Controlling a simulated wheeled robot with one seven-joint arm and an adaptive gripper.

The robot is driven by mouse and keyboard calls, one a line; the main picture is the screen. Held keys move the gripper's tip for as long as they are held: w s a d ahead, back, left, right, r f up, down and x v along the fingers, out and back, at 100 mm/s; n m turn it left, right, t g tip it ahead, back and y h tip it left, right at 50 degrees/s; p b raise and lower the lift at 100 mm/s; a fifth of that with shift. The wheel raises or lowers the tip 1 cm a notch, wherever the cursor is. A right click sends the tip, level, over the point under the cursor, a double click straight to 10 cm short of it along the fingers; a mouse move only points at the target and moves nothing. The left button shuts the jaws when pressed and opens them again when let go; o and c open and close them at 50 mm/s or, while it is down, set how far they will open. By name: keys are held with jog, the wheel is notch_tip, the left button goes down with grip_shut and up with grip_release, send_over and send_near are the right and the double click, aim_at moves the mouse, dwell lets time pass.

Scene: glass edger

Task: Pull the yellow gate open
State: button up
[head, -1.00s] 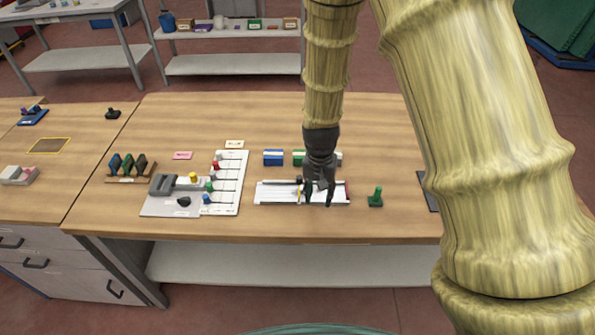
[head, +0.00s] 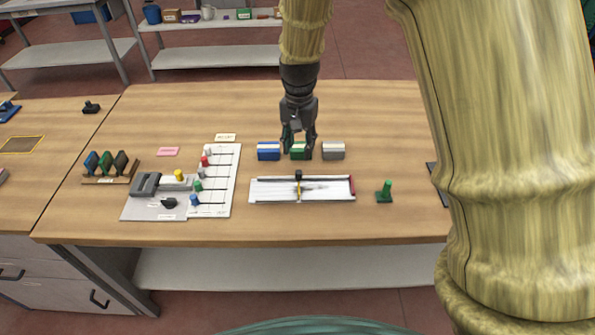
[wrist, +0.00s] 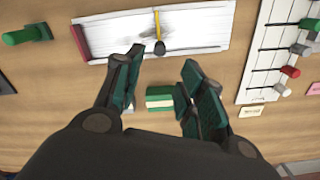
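The yellow gate (head: 298,190) is a thin yellow bar with a black knob at its far end. It stands across the middle of a long white tray (head: 265,188). In the wrist view, the yellow gate (wrist: 158,27) is at the top, its black knob towards me. My gripper (head: 298,150) is behind the tray, over a green-and-white block (head: 299,151). The wrist view shows my gripper (wrist: 163,65) with its fingers spread, one each side of the green-and-white block (wrist: 160,98). The fingers do not touch the gate.
A blue block (head: 268,152) and a grey block (head: 333,151) flank the green one. A green peg on a base (head: 384,192) stands right of the tray. A panel with coloured knobs (head: 225,165) stands left. Bare table lies in front of the tray.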

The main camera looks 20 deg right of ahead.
aim_at(299, 172)
jog(key=shift+f+p, duration=1.1)
jog(key=shift+f, duration=3.9)
jog(key=shift+c, duration=0.5)
grip_shut()
jog(key=shift+s, duration=0.1)
